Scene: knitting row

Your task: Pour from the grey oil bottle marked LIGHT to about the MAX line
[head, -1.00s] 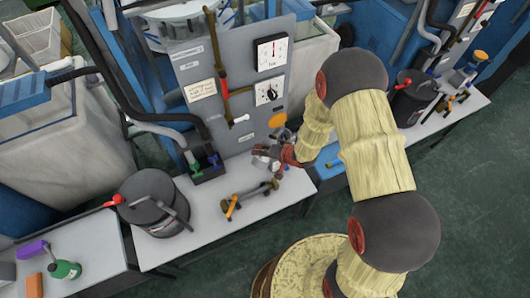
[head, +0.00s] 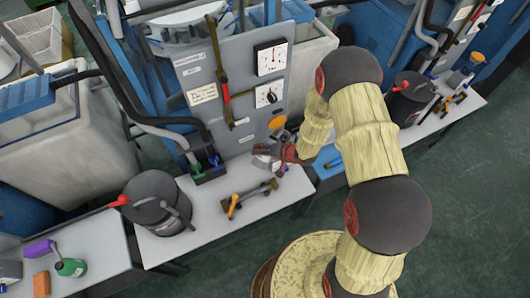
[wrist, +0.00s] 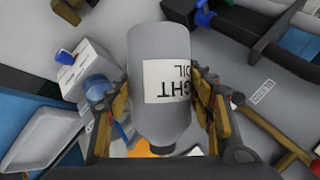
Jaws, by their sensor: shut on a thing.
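The grey oil bottle (wrist: 160,50) fills the middle of the wrist view. Its white label shows upside down, with "GHT" and "OIL" readable. My gripper (wrist: 163,105) is shut on it, with a finger on each side. In the head view my gripper (head: 287,152) is above the bench beside the grey panel, with the bottle (head: 264,163) small and partly hidden. The bottle's narrow end points to the bottom of the wrist view. I cannot make out a MAX line, the receiving vessel or any flowing oil.
The grey panel (head: 226,75) with two dials stands behind the bench (head: 215,203). A black lidded can (head: 155,200) with a red tip stands left. A tool with orange ends (head: 250,198) lies in front. A green bottle (head: 70,268) stands at lower left.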

